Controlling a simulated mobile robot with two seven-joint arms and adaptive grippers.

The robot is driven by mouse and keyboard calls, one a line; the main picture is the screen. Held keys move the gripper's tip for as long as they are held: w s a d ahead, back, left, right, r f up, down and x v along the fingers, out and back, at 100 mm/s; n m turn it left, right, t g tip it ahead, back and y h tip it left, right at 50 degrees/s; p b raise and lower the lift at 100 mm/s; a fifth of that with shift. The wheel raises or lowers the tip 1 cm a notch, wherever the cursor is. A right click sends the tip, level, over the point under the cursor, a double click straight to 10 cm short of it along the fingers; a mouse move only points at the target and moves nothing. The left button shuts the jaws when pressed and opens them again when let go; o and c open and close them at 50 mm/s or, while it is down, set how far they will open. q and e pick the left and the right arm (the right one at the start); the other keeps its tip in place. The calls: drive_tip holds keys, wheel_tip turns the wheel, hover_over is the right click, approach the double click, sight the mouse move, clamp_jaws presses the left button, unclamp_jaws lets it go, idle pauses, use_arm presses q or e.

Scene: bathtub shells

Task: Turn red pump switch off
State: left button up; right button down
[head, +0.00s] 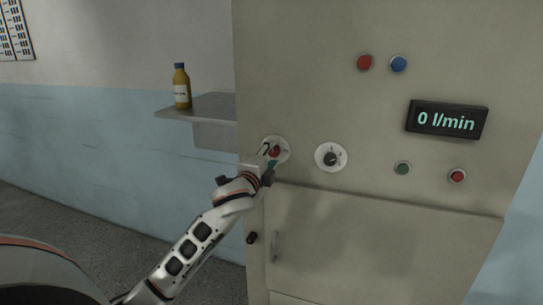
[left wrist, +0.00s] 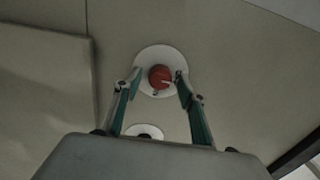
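The red pump switch (head: 275,151) is a round red knob on a white disc on the front of a grey cabinet. It also shows in the left wrist view (left wrist: 160,77), with a pale line across its face. My left gripper (head: 269,157) is at the switch and covers part of it in the head view. In the left wrist view its two fingers (left wrist: 157,83) are apart, one on each side of the red knob. The right finger is very close to the knob; I cannot tell whether it touches. My right gripper is not in view.
A black knob on a white dial (head: 331,157) is just right of the switch. Red and blue buttons, a green and a red button, and a display (head: 446,120) reading "0 l/min" are on the cabinet (head: 330,95). A shelf (head: 205,107) with a yellow bottle (head: 181,87) is at left.

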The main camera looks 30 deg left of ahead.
use_arm(q)
drive_tip(key=v, duration=1.2)
drive_tip(key=shift+f, duration=0.15)
